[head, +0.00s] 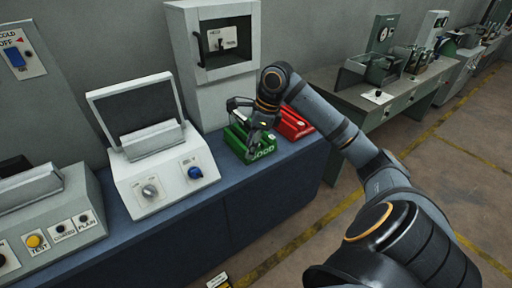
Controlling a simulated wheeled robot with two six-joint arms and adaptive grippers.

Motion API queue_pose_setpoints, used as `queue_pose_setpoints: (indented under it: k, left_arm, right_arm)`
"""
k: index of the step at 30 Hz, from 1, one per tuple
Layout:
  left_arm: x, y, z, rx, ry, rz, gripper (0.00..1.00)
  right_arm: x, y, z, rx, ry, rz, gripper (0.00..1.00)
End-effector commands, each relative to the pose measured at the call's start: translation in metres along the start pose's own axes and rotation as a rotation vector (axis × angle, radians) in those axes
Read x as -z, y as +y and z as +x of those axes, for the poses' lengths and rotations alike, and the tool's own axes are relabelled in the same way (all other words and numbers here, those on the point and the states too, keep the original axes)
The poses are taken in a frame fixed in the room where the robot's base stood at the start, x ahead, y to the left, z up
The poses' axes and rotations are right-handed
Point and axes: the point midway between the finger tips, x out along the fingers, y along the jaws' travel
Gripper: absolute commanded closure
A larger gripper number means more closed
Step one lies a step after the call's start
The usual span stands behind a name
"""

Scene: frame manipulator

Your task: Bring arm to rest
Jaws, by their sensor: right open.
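My right arm (330,125) reaches in from the lower right over the blue bench. My right gripper (236,113) is open above the green bin (262,149) marked GOOD. I cannot tell whether it touches anything in the bin, as the fingers are small and partly hide its inside. A red bin (296,122) stands just right of the green bin, partly behind my arm. My left gripper does not show.
A white machine with a raised lid (163,175) stands left of the bins. A tall grey cabinet (216,102) stands behind them. A grey test box (48,222) is at the left. A bench with equipment (395,100) is at the right; the floor (440,170) there is open.

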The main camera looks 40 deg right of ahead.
Motion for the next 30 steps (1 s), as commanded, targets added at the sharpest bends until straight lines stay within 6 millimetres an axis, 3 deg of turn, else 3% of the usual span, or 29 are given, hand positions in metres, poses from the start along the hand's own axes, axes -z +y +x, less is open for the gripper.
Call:
queue_pose_setpoints:
  k: [8,16,19,22,24,27,30]
  left_arm:
    - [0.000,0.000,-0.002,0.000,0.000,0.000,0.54]
    - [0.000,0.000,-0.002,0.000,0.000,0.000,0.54]
    - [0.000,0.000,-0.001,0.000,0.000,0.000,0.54]
    - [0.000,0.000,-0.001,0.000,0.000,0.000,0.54]
    - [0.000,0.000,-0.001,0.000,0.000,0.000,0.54]
    - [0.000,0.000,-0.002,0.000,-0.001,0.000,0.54]
    - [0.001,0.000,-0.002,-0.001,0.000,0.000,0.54]
  right_arm:
    - [-0.001,0.012,0.003,-0.014,0.000,-0.038,0.54]
    - [-0.001,0.012,0.003,-0.014,-0.001,-0.037,0.54]
    - [-0.001,0.003,0.016,-0.011,-0.022,-0.055,0.54]
    - [0.004,-0.025,0.061,0.020,-0.075,-0.130,0.54]
    - [0.019,-0.050,0.111,0.067,-0.097,-0.218,0.54]
    - [0.057,-0.072,0.191,0.143,-0.065,-0.379,0.54]
    - [0.106,-0.072,0.267,0.186,0.019,-0.566,0.54]
